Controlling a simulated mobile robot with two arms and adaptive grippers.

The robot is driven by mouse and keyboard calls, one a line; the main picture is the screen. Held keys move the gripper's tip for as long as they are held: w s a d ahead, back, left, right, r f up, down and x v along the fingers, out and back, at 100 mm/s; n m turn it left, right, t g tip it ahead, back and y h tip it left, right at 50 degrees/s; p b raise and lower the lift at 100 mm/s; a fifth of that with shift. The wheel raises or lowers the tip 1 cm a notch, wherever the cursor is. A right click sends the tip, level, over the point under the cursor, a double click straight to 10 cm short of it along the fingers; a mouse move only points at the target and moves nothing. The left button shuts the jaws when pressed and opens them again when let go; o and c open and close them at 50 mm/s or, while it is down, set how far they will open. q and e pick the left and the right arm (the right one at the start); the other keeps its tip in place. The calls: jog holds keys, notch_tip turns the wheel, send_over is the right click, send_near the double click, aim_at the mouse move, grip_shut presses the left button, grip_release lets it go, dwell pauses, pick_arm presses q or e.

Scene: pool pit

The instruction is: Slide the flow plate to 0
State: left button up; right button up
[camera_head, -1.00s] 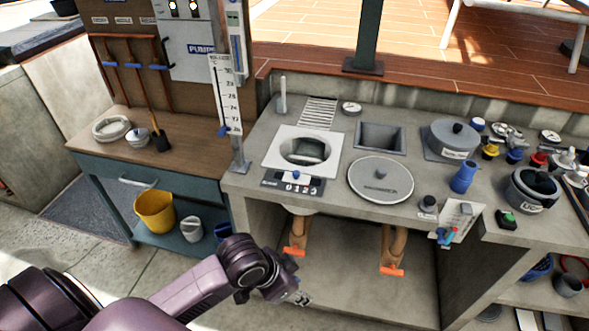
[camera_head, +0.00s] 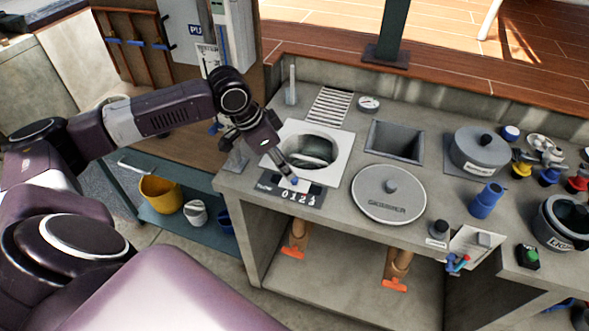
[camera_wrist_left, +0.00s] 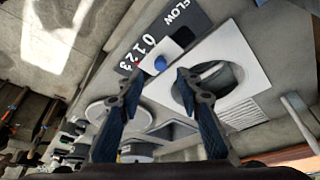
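The dark FLOW scale (camera_head: 275,189), marked 0 to 3, lies on the stone counter in front of a white square frame with a round opening. A blue knob (camera_wrist_left: 160,63) stands at the light flow plate (camera_wrist_left: 158,47) beside the numbers. Which number it marks is hard to tell; in the wrist view it is nearest 2 and 3. My left gripper (camera_head: 285,170) reaches over the white frame from the left. In the wrist view its fingers (camera_wrist_left: 158,82) are open and apart, with the knob just beyond the gap between their tips. My right gripper is not in view.
The white frame (camera_head: 340,153) and its opening lie behind the scale. A round grey lid (camera_head: 368,205) and a square basin (camera_head: 395,137) lie to the right. Orange-handled valves (camera_head: 295,250) hang below the counter. A yellow bucket (camera_head: 160,193) stands on the low shelf.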

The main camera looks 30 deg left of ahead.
aim_at(290, 186)
pick_arm(q)
jog(key=x, duration=0.3)
jog(key=shift+s+d, duration=0.1)
jog(key=shift+w+d+f, duration=0.1)
jog(key=shift+w+f, duration=0.25)
jog(key=shift+f, duration=0.25)
jog(key=shift+p+x, duration=0.3)
jog(key=shift+x, duration=0.5)
grip_shut()
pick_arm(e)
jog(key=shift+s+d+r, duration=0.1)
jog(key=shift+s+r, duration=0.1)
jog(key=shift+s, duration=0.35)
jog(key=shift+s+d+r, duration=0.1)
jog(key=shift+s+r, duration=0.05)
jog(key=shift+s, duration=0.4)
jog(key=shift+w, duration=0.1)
